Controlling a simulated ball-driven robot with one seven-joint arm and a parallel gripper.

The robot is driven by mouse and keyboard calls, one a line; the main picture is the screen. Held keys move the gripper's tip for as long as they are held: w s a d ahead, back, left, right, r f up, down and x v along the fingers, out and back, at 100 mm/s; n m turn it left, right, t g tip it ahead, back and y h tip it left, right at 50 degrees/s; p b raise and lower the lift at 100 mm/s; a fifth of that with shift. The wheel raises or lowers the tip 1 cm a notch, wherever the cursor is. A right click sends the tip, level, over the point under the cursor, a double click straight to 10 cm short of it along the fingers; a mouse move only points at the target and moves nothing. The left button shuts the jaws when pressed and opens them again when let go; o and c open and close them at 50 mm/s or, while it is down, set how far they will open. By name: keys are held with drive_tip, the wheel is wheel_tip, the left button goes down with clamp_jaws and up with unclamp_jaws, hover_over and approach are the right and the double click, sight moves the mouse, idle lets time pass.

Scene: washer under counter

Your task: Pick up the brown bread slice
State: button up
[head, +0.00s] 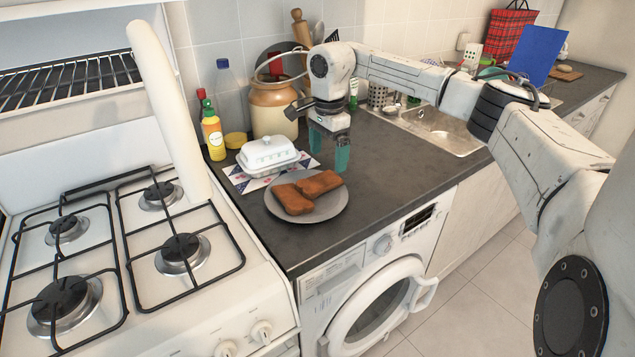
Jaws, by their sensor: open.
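Two brown bread slices lie side by side on a grey round plate (331,209) on the dark counter. The left slice (292,199) lies toward the plate's left side. The right slice (320,183) lies close beside it, toward the plate's back right. My gripper (328,153) hangs above the counter behind and slightly right of the plate, with its greenish fingers pointing down. The fingers are apart, and nothing shows between them. It appears clear of both slices.
A white butter dish (267,154) stands behind the plate. A large jar (274,108) and a yellow bottle (212,134) stand farther back. The gas stove (180,252) is at left. The sink (440,130) is at right.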

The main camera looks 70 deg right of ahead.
sight(326, 178)
drive_tip(key=shift+f+p, duration=0.55)
drive_tip(key=shift+f, duration=2.65)
drive_tip(key=shift+c, duration=0.2)
drive_tip(key=shift+w, duration=0.1)
drive_tip(key=c, duration=1.2)
drive_tip(key=shift+r, duration=0.15)
